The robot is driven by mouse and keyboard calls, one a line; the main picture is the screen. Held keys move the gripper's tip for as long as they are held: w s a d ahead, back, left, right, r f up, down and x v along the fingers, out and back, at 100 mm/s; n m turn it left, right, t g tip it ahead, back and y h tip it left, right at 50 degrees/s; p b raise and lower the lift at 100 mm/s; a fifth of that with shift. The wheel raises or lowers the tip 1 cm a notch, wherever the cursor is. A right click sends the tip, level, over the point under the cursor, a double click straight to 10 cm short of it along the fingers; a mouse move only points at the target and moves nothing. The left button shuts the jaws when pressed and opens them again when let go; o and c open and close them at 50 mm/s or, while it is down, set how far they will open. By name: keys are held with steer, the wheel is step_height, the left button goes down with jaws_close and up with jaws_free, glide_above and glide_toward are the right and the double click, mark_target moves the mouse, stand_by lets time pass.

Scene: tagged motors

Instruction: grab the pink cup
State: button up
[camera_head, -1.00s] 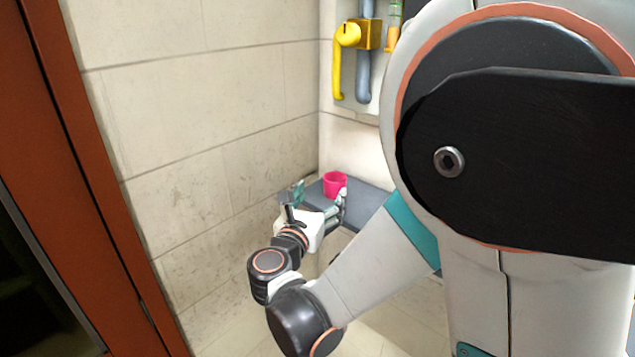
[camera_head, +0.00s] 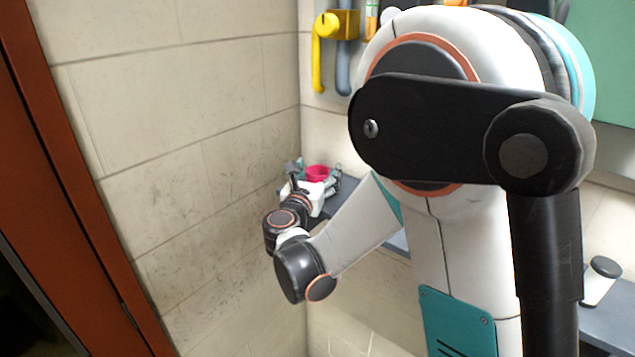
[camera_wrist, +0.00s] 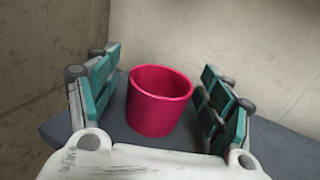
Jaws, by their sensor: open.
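The pink cup (camera_wrist: 158,104) stands upright on a grey shelf (camera_wrist: 118,132) in the wrist view. It also shows in the head view (camera_head: 317,172), partly hidden behind my gripper. My gripper (camera_wrist: 160,85) is open, with one teal finger on each side of the cup. The gripper in the head view (camera_head: 316,170) is at the shelf's left end.
A tiled wall (camera_head: 180,130) stands close on the left of the gripper. Yellow and grey pipes (camera_head: 330,50) are on the wall above. A small black-topped object (camera_head: 604,268) sits on the surface at the far right.

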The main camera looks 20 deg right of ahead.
steer(key=c, duration=1.2)
